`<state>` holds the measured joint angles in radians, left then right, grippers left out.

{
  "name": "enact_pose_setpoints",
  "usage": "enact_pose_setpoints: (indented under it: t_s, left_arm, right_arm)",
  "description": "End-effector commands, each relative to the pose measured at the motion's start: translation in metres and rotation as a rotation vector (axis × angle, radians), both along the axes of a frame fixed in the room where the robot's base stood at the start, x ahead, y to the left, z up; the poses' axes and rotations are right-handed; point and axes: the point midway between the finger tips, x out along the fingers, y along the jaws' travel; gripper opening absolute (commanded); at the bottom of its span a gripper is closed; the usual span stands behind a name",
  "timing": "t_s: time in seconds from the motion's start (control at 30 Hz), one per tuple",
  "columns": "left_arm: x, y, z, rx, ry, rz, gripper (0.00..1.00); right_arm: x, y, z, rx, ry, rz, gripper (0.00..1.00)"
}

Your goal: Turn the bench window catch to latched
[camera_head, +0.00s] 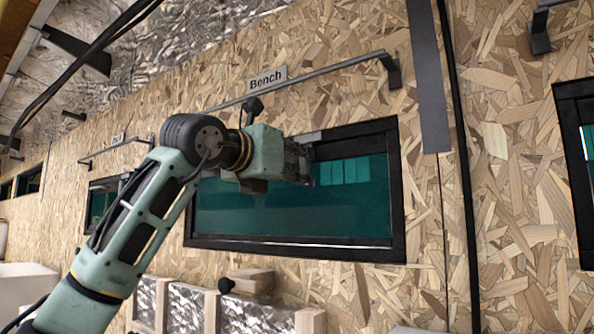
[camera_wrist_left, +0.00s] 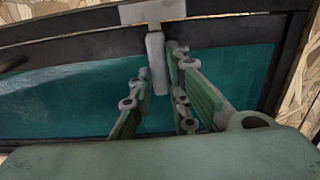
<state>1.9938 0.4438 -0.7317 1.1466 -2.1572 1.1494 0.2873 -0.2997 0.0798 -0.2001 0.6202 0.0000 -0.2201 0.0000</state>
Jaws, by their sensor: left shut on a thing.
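The bench window (camera_head: 350,210) has a black frame and a teal pane, under the sign reading "Bench" (camera_head: 266,79). Its catch (camera_head: 308,137) shows as a light grey plate on the top frame bar, partly hidden behind my left gripper (camera_head: 302,163). In the left wrist view, the catch's grey handle (camera_wrist_left: 157,60) hangs from the plate across the top frame bar, its lower end over the pane. My left gripper (camera_wrist_left: 158,76) is shut on that handle, with a finger on either side. My right gripper is in neither view.
A grey rail (camera_head: 330,68) with a dark bracket runs above the window. A dark vertical strip (camera_head: 428,80) and a black cable (camera_head: 462,170) are on the chipboard wall to the right.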

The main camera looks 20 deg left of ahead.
Motion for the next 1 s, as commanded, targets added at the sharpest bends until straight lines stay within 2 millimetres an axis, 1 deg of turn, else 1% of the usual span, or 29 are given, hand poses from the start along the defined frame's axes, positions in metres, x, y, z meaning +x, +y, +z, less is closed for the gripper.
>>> enact_pose_setpoints:
  t_s: [0.37,0.4,0.57,0.6,0.87,1.0]
  left_arm:
    - [0.0006,-0.0004,-0.0016,-0.006,0.007,-0.001,0.00]
    - [0.0006,-0.0004,-0.0016,-0.006,0.006,-0.001,0.19]
    - [0.0003,-0.0006,-0.0010,-0.005,0.005,-0.001,0.33]
    - [0.0002,-0.0005,-0.0009,-0.005,0.005,-0.001,0.34]
    - [-0.0003,-0.0003,-0.0002,-0.004,0.003,-0.001,0.34]
    - [-0.0073,0.0024,0.0007,-0.004,-0.001,-0.002,0.34]
  right_arm:
    - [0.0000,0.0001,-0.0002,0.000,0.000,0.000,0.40]
    - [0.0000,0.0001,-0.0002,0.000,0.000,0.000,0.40]
    - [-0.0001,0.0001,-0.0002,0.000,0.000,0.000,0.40]
    - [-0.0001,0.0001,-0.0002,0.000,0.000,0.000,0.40]
    - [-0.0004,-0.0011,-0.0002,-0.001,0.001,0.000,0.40]
    - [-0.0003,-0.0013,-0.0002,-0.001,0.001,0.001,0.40]
